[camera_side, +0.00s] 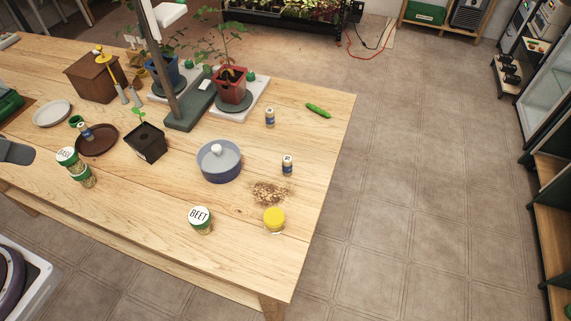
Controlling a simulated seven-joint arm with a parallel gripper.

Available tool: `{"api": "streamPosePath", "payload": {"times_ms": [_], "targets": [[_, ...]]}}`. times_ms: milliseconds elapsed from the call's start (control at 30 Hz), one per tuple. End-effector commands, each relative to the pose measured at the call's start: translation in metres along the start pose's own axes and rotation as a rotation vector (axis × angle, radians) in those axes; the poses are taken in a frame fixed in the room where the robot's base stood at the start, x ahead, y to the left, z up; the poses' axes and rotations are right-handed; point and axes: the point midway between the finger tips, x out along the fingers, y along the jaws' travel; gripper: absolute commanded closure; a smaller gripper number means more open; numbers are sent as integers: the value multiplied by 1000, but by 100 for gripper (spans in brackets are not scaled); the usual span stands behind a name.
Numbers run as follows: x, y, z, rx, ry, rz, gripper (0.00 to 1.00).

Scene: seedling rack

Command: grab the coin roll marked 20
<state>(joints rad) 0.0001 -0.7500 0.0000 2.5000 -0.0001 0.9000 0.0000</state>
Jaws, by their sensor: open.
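I cannot make out a coin roll marked 20. Small upright cylinders with pale tops and blue bands stand on the table, and their markings are too small to read. One stands at the back right (269,117) and another right of the grey-blue lidded pot (219,163). A similar one (84,131) stands at the left, by the brown round tray (97,142). My gripper's fingers do not show. A dark grey rounded part, perhaps of my arm, reaches in at the left edge.
A BEET jar (201,222), a yellow-lidded jar (274,220) and spilled seeds (268,193) are at the front right. Stacked green-lidded jars (67,158) and a potted seedling (150,142) are at the left. A tall post and red pot (231,90) stand behind.

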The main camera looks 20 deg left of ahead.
Motion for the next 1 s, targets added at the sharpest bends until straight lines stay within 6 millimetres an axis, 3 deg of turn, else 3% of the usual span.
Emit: {"api": "streamPosePath", "payload": {"times_ms": [700,767,867,1000], "targets": [[3,0,-6,7,4,-2,53],[12,-1,-25,29,19,-8,53],[48,2,-82,106,80,-15,53],[129,28,-162,259,204,16,53]]}}
